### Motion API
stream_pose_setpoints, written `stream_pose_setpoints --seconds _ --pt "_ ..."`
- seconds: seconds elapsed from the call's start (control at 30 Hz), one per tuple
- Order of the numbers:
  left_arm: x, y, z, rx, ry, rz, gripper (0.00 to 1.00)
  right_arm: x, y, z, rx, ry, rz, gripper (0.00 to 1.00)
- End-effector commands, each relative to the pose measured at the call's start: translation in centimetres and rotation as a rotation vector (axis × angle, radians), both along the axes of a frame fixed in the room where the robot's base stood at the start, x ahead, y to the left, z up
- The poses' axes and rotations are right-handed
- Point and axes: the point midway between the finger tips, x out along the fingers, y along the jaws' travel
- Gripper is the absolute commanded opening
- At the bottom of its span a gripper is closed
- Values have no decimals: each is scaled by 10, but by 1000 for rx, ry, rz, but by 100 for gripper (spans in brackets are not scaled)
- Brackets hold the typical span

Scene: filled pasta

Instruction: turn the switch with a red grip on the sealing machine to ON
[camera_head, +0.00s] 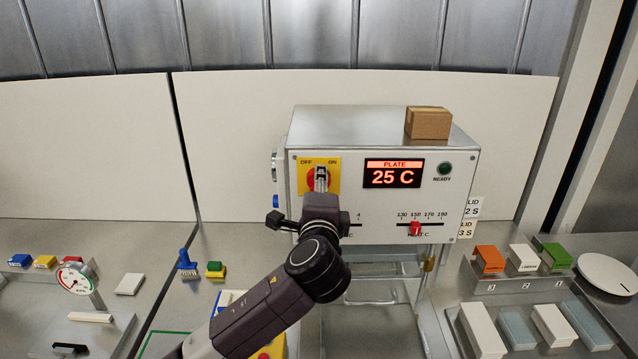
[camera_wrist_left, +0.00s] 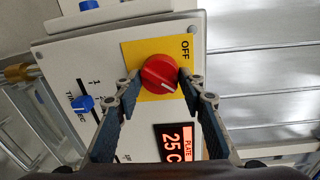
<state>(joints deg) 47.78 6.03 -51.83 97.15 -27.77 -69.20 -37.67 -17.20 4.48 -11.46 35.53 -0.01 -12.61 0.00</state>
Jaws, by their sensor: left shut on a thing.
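The sealing machine (camera_head: 380,130) is a white box with a metal top. Its switch has a round red grip (camera_wrist_left: 160,73) on a yellow plate marked OFF at left and ON at right (camera_head: 330,163). My left gripper (camera_head: 321,180) is shut on the red grip, one finger on each side, and covers much of it in the head view. In the wrist view, turned sideways, the fingertips (camera_wrist_left: 160,82) hold the grip and OFF is readable; ON is hidden. Which label the grip points to is hard to tell. The display (camera_head: 394,173) reads PLATE 25 C.
The READY lamp (camera_head: 444,168) looks dark green. A red slider (camera_head: 415,228) sits below the display, and a blue slider (camera_wrist_left: 82,104) shows in the wrist view. A cardboard box (camera_head: 428,123) stands on the machine. Colored blocks (camera_head: 489,259) stand on a rack at right.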

Motion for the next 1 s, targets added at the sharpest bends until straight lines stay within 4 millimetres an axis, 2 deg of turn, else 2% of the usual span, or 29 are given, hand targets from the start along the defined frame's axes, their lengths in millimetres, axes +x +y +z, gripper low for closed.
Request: stream_pose_setpoints --seconds 0.3,0.8,0.83,1.0 --pt "0 -1 -1 109 1 -2 13 0 0 1 0 0 0 40" --pt "0 -1 -2 128 3 -1 13 0 0 1 0 0 0 40" --pt "0 -1 -2 128 3 -1 38 0 0 1 0 0 0 40" --pt "0 0 -1 127 2 -1 55 0 -1 1 -1 0 0 40"
